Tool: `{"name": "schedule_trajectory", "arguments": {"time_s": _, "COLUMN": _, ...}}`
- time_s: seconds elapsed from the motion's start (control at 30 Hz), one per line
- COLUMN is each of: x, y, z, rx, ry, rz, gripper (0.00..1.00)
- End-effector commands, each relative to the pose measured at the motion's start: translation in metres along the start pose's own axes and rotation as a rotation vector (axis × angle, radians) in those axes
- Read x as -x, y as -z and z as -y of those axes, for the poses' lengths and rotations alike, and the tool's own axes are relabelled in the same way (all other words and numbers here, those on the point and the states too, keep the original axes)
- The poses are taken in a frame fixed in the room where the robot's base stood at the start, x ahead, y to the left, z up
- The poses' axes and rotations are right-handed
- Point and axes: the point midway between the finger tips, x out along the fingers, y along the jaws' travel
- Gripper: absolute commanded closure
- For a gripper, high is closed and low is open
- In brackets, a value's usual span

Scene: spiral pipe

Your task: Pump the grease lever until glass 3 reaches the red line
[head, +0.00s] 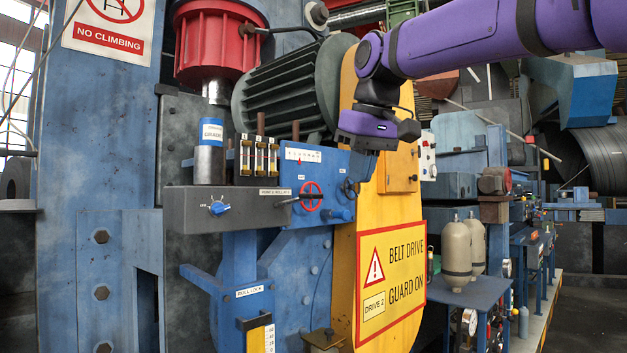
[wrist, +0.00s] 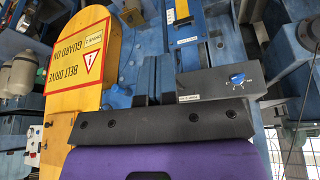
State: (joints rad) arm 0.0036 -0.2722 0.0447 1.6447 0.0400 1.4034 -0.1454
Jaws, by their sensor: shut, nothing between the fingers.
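Three narrow sight glasses (head: 259,156) stand in a row on the grey grease box (head: 240,204). They show yellowish fill and small red marks, but the levels are too small to read. Which one is glass 3 is not legible. A dark rod (head: 294,200), which may be the grease lever, sticks out rightward from the box, in front of a red handwheel. My gripper (head: 362,148) hangs above and right of it, apart from it, before the yellow guard. In the wrist view my gripper (wrist: 153,78) shows its fingers together and empty; the grey box (wrist: 205,109) lies beyond.
A blue knob (head: 218,208) sits on the box's front, and a grease cylinder (head: 209,148) stands on top. The yellow belt guard (head: 378,275) is right of the box. Grey bottles (head: 457,250) stand further right.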

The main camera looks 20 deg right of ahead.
Motion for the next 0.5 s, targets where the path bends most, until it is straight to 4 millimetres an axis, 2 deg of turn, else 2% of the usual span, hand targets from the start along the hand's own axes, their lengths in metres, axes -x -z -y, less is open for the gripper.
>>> {"name": "schedule_trajectory", "arguments": {"time_s": 0.03, "x": 0.007, "y": 0.017, "z": -0.001, "rx": 0.011, "ry": 0.005, "rz": 0.004, "gripper": 1.00}}
{"name": "schedule_trajectory", "arguments": {"time_s": 0.2, "x": 0.029, "y": 0.060, "z": -0.002, "rx": 0.053, "ry": 0.023, "rz": 0.021, "gripper": 1.00}}
{"name": "schedule_trajectory", "arguments": {"time_s": 0.5, "x": 0.056, "y": 0.125, "z": -0.007, "rx": 0.128, "ry": 0.058, "rz": 0.052, "gripper": 1.00}}
